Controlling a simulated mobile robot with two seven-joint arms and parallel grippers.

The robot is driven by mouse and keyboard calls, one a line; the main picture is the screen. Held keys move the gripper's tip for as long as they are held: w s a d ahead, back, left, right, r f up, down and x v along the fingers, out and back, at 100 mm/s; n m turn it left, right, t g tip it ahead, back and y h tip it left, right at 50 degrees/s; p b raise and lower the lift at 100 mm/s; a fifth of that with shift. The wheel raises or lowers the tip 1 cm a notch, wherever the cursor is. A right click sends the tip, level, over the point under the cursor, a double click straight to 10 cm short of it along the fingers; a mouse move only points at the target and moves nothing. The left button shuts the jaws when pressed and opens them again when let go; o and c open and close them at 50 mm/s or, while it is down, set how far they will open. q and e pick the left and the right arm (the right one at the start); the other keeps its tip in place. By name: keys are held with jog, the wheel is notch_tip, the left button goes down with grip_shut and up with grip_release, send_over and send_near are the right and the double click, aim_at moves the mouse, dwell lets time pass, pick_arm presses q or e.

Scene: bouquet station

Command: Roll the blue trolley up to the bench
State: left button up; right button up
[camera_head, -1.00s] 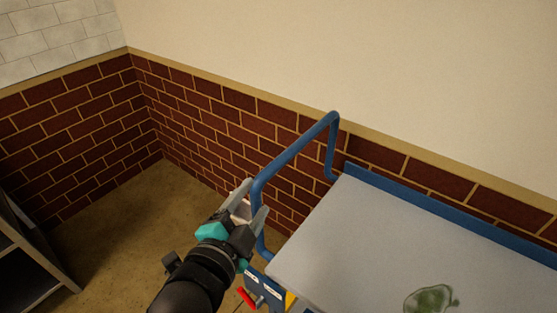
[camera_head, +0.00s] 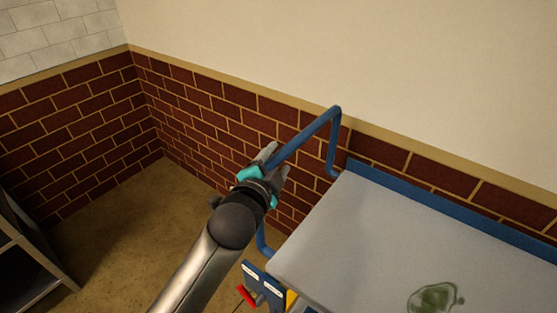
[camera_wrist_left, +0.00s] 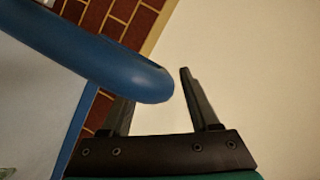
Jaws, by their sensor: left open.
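The blue trolley has a grey top (camera_head: 375,235) and a blue tube handle (camera_head: 307,137) rising at its left end. My left gripper (camera_head: 273,160) is at the near corner of the handle and hides part of the tube. In the left wrist view the gripper (camera_wrist_left: 155,95) has its two fingers apart. The blue handle tube (camera_wrist_left: 95,60) comes in from the left there, its bent end in front of the left finger and partly over the gap. I cannot tell whether they touch. My right gripper is not in view.
A red lever (camera_head: 247,296) sits on a small labelled blue panel (camera_head: 263,283) below the handle. A green translucent item (camera_head: 436,298) lies on the trolley top. A brick wall (camera_head: 215,120) runs behind. A grey shelf (camera_head: 28,255) stands at left, with bare floor between. The bench is not evident.

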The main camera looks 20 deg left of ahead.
pick_arm(q)
jog(key=shift+w+f, duration=0.1)
jog(key=shift+w, duration=0.55)
jog(key=shift+c, duration=0.2)
grip_shut()
dwell(0.9)
